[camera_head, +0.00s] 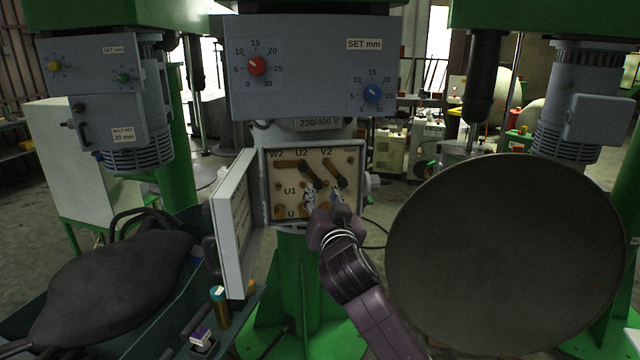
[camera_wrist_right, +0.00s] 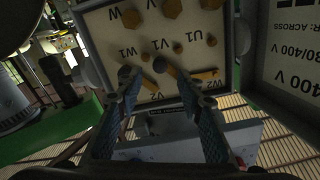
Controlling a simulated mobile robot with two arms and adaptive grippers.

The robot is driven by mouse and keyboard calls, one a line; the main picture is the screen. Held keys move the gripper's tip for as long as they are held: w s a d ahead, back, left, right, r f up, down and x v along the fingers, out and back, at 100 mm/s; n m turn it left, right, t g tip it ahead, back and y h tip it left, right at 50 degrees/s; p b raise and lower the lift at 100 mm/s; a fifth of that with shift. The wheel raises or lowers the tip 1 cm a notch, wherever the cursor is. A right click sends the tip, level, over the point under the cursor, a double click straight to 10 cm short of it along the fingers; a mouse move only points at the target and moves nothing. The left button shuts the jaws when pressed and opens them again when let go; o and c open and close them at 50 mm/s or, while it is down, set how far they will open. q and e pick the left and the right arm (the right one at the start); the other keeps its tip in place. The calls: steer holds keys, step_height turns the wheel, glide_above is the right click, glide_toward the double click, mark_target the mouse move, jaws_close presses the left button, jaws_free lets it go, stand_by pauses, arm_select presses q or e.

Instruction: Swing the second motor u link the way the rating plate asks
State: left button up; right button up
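The open terminal box (camera_head: 268,210) shows a cream board with brass studs and labels such as W2, U2, V2 and U1. In the wrist view, a dark knob (camera_wrist_right: 172,72) shows between the fingers. My right gripper (camera_head: 323,199) is at the board's lower part, over some labels. Its fingers stand apart in the wrist view (camera_wrist_right: 160,82); I cannot tell whether they touch a link. A 230/400 V plate (camera_head: 320,123) is above the box. My left gripper is not in view.
The box's door (camera_head: 238,225) stands open on the left; its printed inside face (camera_wrist_right: 285,65) shows in the wrist view. A large dark disc (camera_head: 505,255) fills the right. A panel with red and blue knobs (camera_head: 315,75) hangs above. A dark rounded bulk (camera_head: 110,285) lies at lower left.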

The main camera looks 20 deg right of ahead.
mark_target(319, 186)
steer(key=shift+w+d+f+p, duration=0.15)
steer(key=shift+w+p, duration=0.1)
steer(key=shift+w, duration=0.55)
steer(key=shift+w+d+r+p, duration=0.1)
steer(key=shift+w+p, duration=0.1)
steer(key=shift+w, duration=0.6)
steer(key=shift+w+d+f+p, duration=0.15)
steer(key=shift+w+p, duration=0.1)
steer(key=shift+w, duration=0.55)
steer(key=shift+r, duration=0.1)
steer(key=shift+c, duration=0.4)
jaws_close()
